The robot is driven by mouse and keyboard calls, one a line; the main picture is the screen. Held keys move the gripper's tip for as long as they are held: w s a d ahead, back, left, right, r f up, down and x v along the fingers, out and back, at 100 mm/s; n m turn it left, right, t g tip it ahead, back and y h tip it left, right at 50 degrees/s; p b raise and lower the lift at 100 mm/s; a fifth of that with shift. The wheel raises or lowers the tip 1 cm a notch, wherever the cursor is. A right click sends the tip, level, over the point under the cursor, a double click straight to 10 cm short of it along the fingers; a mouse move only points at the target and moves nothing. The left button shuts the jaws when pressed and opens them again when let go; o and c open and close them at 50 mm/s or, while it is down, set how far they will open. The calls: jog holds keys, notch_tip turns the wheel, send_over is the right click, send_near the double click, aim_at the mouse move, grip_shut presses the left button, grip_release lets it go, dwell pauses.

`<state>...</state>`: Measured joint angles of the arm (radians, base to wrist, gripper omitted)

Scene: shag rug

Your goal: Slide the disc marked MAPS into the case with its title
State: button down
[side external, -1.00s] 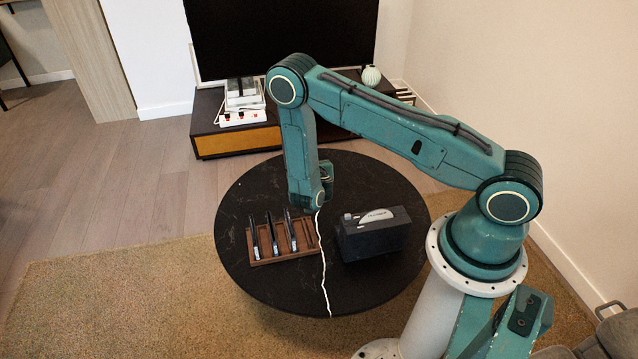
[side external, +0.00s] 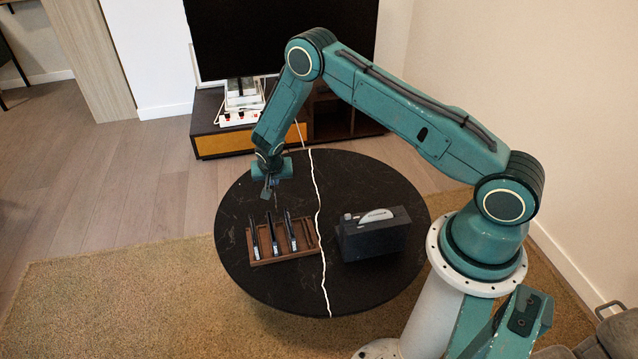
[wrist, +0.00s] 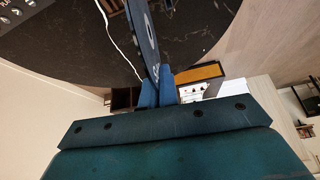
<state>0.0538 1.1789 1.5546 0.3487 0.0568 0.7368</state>
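My gripper (side external: 268,190) is above the back of the rack, over the round table. In the wrist view its blue fingers (wrist: 156,92) are shut on a thin dark-blue disc (wrist: 143,35), seen nearly edge-on with small pale lettering that I cannot read. In the side view the held disc is too small to make out. Several dark, thin cases (side external: 272,238) stand upright in a brown slotted wooden rack (side external: 285,258). Their titles are too small to read, so I cannot tell which says MAPS.
A black box (side external: 373,242) with a pale half-round piece on top stands right of the rack. A white cord (side external: 320,235) runs across the dark table (side external: 270,290) between them. A low TV cabinet (side external: 228,142) stands behind. The table's front is clear.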

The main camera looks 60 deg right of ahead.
jog(key=shift+w+a+r+n+y, duration=0.25)
jog(key=shift+w+a+n+y, duration=0.05)
jog(key=shift+w+a, duration=0.25)
jog(key=shift+w+a+r+n+y, duration=0.2)
jog(key=shift+w+a+n+y, duration=0.1)
jog(key=shift+w+a, duration=0.2)
jog(key=shift+f, duration=0.15)
jog(key=shift+f, duration=2.75)
notch_tip(320, 180, down, 8)
dwell(3.7)
